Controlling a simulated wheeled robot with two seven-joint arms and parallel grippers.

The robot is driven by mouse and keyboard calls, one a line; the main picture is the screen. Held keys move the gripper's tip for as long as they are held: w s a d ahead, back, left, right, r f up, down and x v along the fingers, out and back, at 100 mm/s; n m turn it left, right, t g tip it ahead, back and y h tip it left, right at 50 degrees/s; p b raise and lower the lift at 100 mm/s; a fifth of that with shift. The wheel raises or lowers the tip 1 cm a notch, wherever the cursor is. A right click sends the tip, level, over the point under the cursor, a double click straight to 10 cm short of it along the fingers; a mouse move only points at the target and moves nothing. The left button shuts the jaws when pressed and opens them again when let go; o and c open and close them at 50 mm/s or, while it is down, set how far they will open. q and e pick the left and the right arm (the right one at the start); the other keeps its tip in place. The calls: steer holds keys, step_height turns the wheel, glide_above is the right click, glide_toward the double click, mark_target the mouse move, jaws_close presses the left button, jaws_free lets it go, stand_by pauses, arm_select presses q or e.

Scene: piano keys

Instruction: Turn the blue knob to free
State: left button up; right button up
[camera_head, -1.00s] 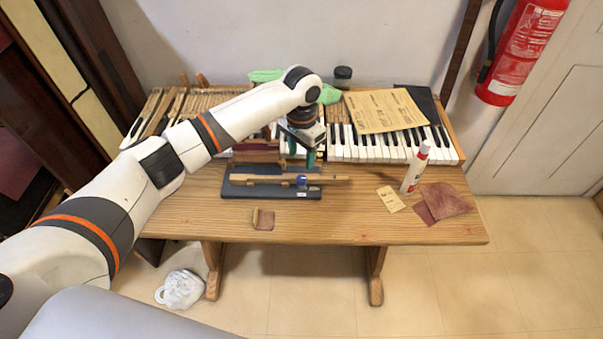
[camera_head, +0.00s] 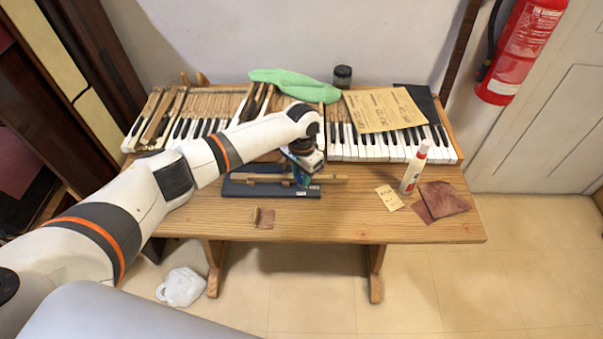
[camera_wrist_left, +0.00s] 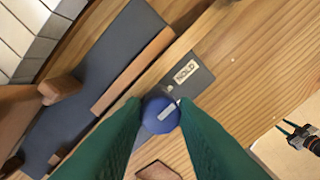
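The blue knob (camera_wrist_left: 160,112) shows in the left wrist view, at the end of a dark board (camera_wrist_left: 200,80) beside a small plate reading "HOLD" (camera_wrist_left: 185,72). A white mark on the knob's top slants toward that plate. My left gripper (camera_wrist_left: 160,104) has its green fingers on both sides of the knob, very close to its edges; whether they press on it I cannot tell. In the head view my left gripper (camera_head: 303,178) is low over the board and hides the knob. My right gripper (camera_wrist_left: 288,128) is far off in the left wrist view, its green fingers apart and empty.
A wooden bar (camera_head: 328,180) lies along the board. Piano keys (camera_head: 365,148) stand behind it. A green cloth (camera_head: 292,84), white bottle (camera_head: 413,170), paper card (camera_head: 390,198) and leather pieces (camera_head: 443,200) lie around. The table front (camera_head: 350,225) is mostly clear.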

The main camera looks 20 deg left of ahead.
arm_select(q)
steer(key=c, duration=0.4)
steer(key=shift+c, duration=0.2)
steer(key=m+p, duration=0.1)
steer(key=m, duration=0.2)
steer(key=shift+r+m, duration=0.1)
steer(key=shift+m, duration=0.2)
steer(key=m, duration=0.4)
steer(key=shift+m+p, duration=0.3)
steer(key=shift+p, duration=0.05)
steer(key=m, duration=0.4)
steer(key=shift+m, duration=0.3)
steer(key=m, duration=0.5)
